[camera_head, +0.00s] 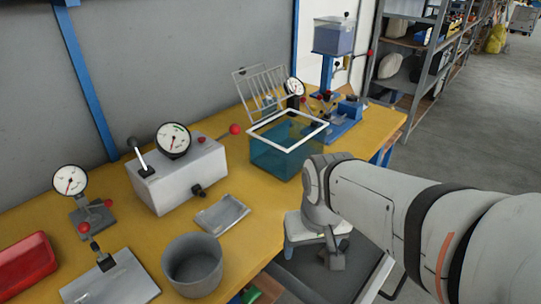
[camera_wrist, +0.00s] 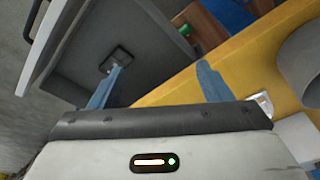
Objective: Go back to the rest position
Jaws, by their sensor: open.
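My gripper (camera_head: 316,246) hangs off the front edge of the yellow bench (camera_head: 250,222), low and to the right of the grey round pot, with my arm reaching in from the right. In the wrist view my gripper (camera_wrist: 160,72) shows two blue fingers set wide apart. It is open, and nothing is held between the fingers. Beyond them are a dark grey surface with a black handle (camera_wrist: 117,58) and the bench's yellow edge (camera_wrist: 180,93).
The bench holds a grey pot (camera_head: 193,265), a small metal tray (camera_head: 222,214), a teal bin with white rim (camera_head: 283,158), a gauge box (camera_head: 178,172), a red tray (camera_head: 25,265) and a blue press (camera_head: 345,120). Shelves (camera_head: 410,65) stand behind right; floor at right is clear.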

